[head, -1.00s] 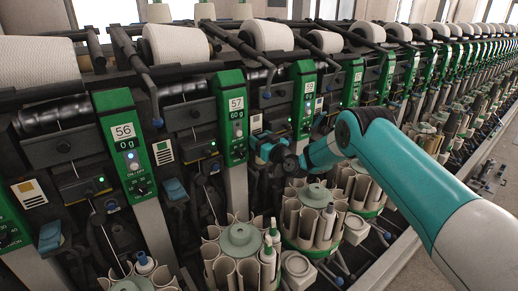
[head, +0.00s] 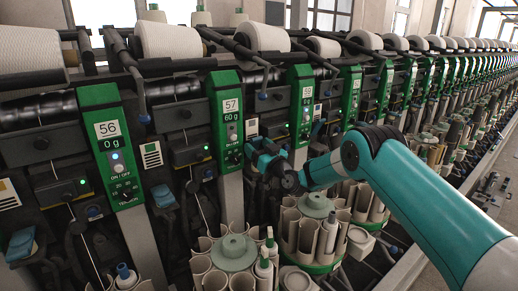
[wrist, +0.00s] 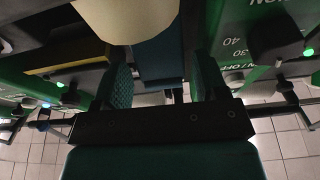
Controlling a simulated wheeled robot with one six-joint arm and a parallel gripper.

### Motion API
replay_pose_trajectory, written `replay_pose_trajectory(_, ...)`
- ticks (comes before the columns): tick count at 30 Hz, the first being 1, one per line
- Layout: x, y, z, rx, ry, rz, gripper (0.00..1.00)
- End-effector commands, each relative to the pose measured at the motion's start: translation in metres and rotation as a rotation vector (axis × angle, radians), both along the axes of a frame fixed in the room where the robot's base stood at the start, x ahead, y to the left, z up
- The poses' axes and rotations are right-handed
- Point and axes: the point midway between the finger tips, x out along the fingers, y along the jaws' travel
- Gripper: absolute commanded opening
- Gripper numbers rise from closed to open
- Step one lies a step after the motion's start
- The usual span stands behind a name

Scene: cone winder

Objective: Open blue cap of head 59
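My gripper (head: 262,160) is teal and dark, in front of the machine between panel 57 (head: 228,125) and that panel. In the wrist view its two teal fingers (wrist: 163,88) stand apart. A dark blue part (wrist: 158,55), apparently a blue cap, lies between and beyond them; I cannot tell whether they touch it or which head it belongs to. In the head view that cap is hidden by my gripper. Another blue cap (head: 163,198) shows right of panel 56 (head: 112,140).
Round magazines (head: 237,252) with grey tubes and some bobbins stand below my gripper. White yarn cones (head: 168,40) sit on top. In the wrist view a cream rounded thing (wrist: 125,18) and green panels (wrist: 255,40) are close by. Tiled floor (wrist: 290,140) shows beneath.

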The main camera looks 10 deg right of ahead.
Motion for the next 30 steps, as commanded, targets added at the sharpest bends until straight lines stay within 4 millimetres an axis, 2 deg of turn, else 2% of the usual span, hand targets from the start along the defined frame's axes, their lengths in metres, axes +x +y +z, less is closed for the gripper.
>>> replay_pose_trajectory(8,-0.008,-0.006,-0.006,-0.001,0.003,0.0,0.66)
replay_pose_trajectory(24,-0.097,-0.052,-0.041,0.002,0.003,-0.003,0.66)
replay_pose_trajectory(30,-0.11,-0.059,-0.043,0.0,-0.002,-0.001,0.66)
